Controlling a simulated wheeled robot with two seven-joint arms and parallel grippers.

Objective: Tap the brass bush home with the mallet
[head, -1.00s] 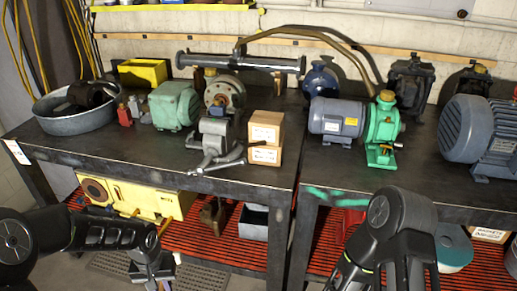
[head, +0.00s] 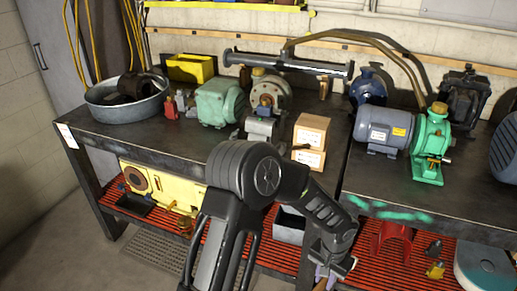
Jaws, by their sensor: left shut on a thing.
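My left gripper (head: 329,262) is low in the head view, in front of the bench edge and above the red slatted lower shelf. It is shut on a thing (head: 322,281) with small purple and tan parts. That thing is mostly hidden and cut off by the lower edge, so I cannot tell whether it is the mallet. A small brass-coloured cylinder (head: 324,88) stands at the back of the bench, and I cannot tell whether it is the bush. A flanged motor (head: 271,92) stands left of it. My right gripper is out of view.
The bench (head: 140,140) carries a metal tub (head: 125,100), a green motor (head: 220,101), stacked boxes (head: 310,142) and a blue-grey motor (head: 383,130) with a green pump (head: 432,145). A yellow machine (head: 160,185) sits below. Bare bench top shows at front left.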

